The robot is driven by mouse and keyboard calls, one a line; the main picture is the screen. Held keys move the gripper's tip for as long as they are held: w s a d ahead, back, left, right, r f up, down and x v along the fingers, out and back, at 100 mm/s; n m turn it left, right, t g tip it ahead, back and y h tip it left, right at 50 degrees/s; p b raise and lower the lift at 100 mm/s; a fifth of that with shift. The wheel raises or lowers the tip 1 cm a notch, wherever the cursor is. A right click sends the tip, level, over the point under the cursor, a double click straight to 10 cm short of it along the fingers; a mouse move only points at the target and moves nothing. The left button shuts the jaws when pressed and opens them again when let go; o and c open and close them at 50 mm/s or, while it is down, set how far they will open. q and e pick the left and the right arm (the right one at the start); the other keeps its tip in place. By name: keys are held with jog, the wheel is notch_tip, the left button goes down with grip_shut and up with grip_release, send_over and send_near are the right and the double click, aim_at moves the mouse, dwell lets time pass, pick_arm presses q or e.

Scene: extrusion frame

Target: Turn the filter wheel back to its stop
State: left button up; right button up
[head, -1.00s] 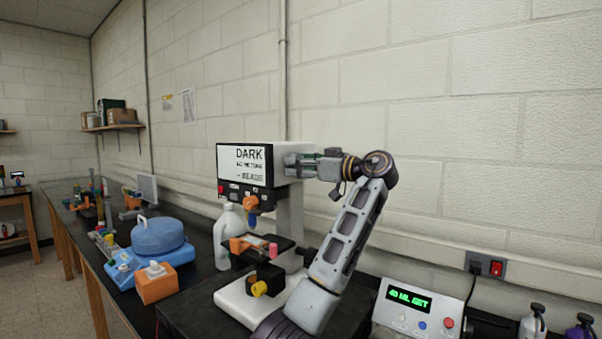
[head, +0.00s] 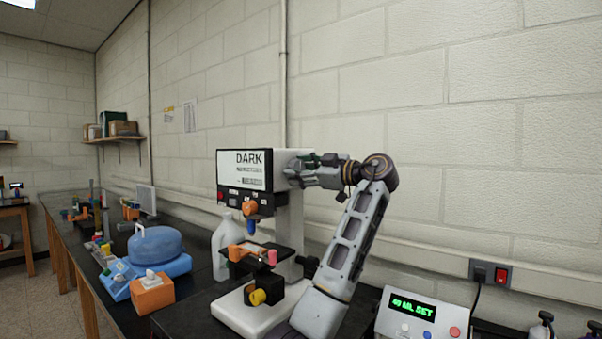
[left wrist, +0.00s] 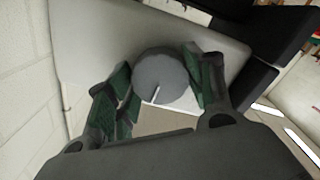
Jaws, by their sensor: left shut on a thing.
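The filter wheel (left wrist: 160,76) is a grey round knob with a pale line on its face, seen in the left wrist view. It sits on the side of the white microscope head (head: 245,171), whose front screen reads DARK above smaller, blurred lines. My left gripper (head: 296,170) is at the right side of that head in the head view. Its green-padded fingers (left wrist: 162,84) are on either side of the wheel and shut on it. In the head view the fingers hide the wheel. My right gripper is out of view.
Below the head are the microscope stage (head: 262,255) and white base (head: 250,316). A white bottle (head: 228,240), an orange box (head: 153,293) and a blue round-lidded device (head: 157,248) stand left. A control box (head: 411,311) with a green display is at the right.

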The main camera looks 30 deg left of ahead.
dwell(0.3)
pick_arm(q)
jog(key=o, duration=1)
jog(key=shift+w, duration=0.1)
jog(key=d, duration=0.8)
jog(key=s+d, duration=0.1)
jog(key=d, duration=0.3)
jog(key=shift+s, duration=0.1)
